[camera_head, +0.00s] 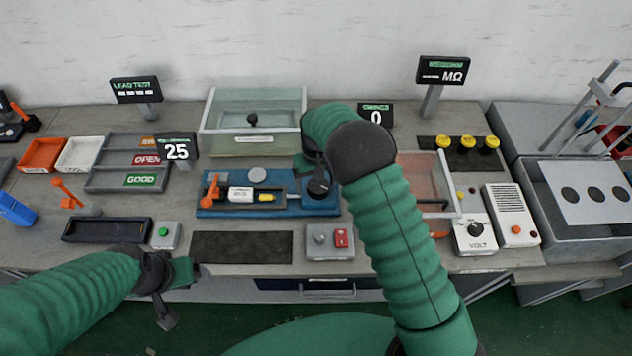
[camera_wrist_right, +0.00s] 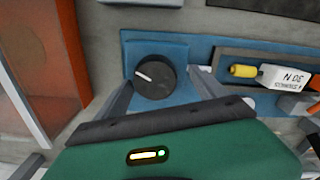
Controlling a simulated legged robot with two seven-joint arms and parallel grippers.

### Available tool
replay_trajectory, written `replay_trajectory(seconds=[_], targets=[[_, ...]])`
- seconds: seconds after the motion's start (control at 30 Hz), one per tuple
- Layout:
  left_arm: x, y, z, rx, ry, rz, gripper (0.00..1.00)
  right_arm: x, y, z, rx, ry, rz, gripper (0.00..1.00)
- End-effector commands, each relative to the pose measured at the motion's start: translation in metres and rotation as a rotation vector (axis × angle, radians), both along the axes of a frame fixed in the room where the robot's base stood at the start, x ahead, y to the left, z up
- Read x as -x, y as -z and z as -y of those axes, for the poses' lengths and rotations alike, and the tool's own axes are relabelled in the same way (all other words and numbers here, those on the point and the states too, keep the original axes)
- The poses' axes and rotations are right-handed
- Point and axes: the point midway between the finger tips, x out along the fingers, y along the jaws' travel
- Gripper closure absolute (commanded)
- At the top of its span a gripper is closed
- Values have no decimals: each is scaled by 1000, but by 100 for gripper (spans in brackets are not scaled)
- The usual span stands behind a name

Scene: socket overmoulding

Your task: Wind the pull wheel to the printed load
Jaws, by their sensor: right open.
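The pull wheel is a black knob with a white pointer line (camera_wrist_right: 155,77), on the right end of the blue fixture (camera_head: 215,212). The wheel also shows in the head view (camera_head: 318,188). A white plug label printed 30 N (camera_wrist_right: 284,77) and a yellow tip (camera_wrist_right: 243,71) lie in the fixture's dark channel. A small display (camera_head: 376,116) behind reads 0. My right gripper (camera_wrist_right: 160,92) is open, its fingers on either side of the wheel's near part; contact is not clear. My left gripper (camera_head: 177,292) hangs at the table's front edge; its jaws are unclear.
A clear-lidded box (camera_head: 253,138) stands behind the fixture and a red-floored clear bin (camera_head: 424,168) to its right. A VOLT meter (camera_head: 474,234) stands farther right. A display reading 25 (camera_head: 176,149) is at left. A dark mat (camera_head: 242,247) lies empty in front.

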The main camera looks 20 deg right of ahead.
Motion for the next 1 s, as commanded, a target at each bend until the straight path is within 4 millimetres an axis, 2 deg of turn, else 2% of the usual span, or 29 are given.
replay_trajectory(seconds=[0.3, 0.77, 0.87, 1.0], targets=[[0, 0, 0, 0, 0, 0, 19, 0, 4, 1, -1, 1, 0, 20], [0, 0, 0, 0, 0, 0, 19, 0, 4, 0, -1, 1, 1, 80], [0, -1, 0, 0, 0, 0, 19, 0, 3, 0, -1, 17, 1, 81], [0, -7, 0, 0, 0, 0, 19, 0, 2, 0, -2, 154, 2, 81]])
